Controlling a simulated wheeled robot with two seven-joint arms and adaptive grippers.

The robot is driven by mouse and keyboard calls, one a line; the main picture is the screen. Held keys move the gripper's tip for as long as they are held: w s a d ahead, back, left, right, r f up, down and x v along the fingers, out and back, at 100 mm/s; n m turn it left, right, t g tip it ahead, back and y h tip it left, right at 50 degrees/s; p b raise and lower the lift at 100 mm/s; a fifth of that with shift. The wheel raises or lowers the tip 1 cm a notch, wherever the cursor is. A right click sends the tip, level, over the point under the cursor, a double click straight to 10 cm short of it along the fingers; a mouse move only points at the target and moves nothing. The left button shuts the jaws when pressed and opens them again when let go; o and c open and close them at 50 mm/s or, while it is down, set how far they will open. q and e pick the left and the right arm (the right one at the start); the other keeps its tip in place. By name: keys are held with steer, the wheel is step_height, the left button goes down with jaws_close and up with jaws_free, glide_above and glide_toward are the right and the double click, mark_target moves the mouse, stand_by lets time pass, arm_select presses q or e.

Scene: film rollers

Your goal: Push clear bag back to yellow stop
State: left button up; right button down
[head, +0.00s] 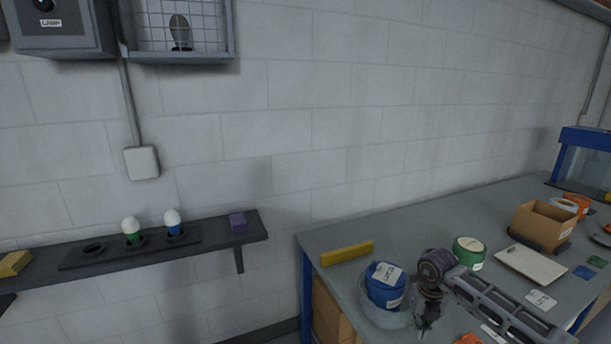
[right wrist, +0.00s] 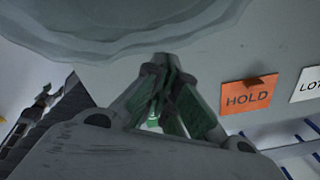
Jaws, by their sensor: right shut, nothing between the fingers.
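The clear bag (head: 374,317) stands on the grey table and holds a blue roll (head: 383,288) with a white label. The yellow stop (head: 347,253) is a bar lying behind the bag and a little left of it, with bare table between them. My right gripper (head: 424,331) is at the bag's front right, shut and empty. In the right wrist view, its closed fingertips (right wrist: 160,62) are close to the round, pale bag edge (right wrist: 125,30). I cannot tell whether they touch.
A green roll (head: 469,252) stands right of the bag, with a pale flat tray (head: 530,264) and a cardboard box (head: 543,224) beyond it. An orange HOLD card (right wrist: 248,94) lies near the gripper. A wall shelf (head: 205,237) is at left.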

arm_select(q)
steer(key=shift+s+f, duration=0.25)
steer(key=shift+s, duration=0.05)
arm_select(e)
steer(key=shift+w+a, duration=0.15)
steer(key=shift+w, duration=0.25)
steer(key=shift+w+a+b, duration=0.15)
steer(key=shift+w+b, duration=0.1)
steer(key=shift+b, duration=0.05)
arm_select(q)
steer(key=shift+s+f, duration=0.2)
steer(key=shift+s, duration=0.1)
arm_select(e)
steer(key=shift+w, duration=0.1)
